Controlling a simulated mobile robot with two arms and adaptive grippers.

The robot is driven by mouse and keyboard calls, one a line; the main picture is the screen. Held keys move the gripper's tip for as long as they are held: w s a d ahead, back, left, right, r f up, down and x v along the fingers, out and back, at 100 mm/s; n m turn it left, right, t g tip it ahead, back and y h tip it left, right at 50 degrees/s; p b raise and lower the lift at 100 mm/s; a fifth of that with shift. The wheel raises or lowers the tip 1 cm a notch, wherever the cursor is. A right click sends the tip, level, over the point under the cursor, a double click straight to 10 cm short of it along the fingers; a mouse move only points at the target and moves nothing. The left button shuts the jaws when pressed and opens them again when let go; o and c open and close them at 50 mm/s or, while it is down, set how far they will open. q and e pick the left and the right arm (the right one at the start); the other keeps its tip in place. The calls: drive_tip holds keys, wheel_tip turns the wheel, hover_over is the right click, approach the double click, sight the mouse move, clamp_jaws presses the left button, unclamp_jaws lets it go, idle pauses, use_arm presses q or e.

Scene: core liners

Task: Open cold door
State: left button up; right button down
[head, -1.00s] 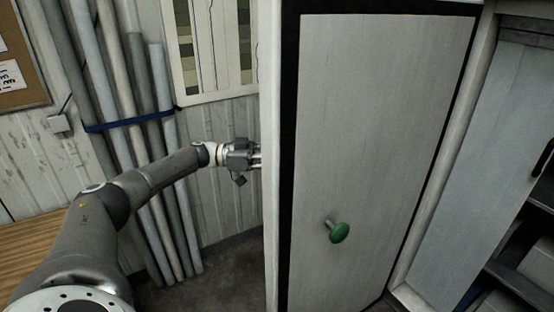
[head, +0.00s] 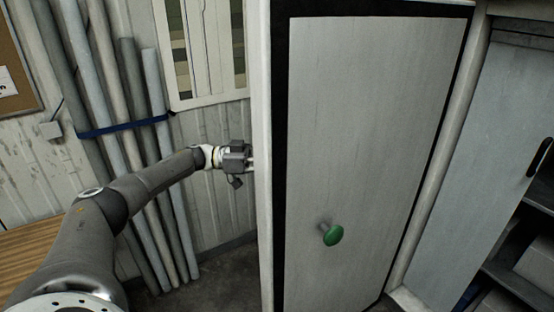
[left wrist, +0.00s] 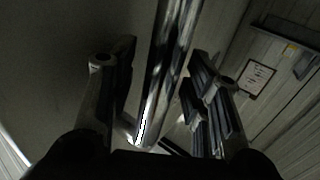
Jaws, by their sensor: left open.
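The cold door (head: 365,150) is a pale grey panel with a black seal around its border. It stands swung out, its inner face with a green round knob (head: 333,235) toward the head camera. My left gripper (head: 250,163) is at the outer side of the door, its fingertips partly hidden by the door's left edge. In the left wrist view, a shiny metal bar handle (left wrist: 168,70) runs between the spread fingers of my left gripper (left wrist: 160,85). I cannot tell whether they touch it. My right gripper is not in view.
Several long pipes (head: 130,120), tied with a blue strap (head: 125,127), lean on the wall at left, near my left arm. A wooden surface (head: 30,250) is at lower left. Shelving (head: 515,275) and a grey panel with a black handle (head: 470,170) are at right.

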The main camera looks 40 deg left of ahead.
use_arm(q)
drive_tip(key=v, duration=1.2)
idle(0.4)
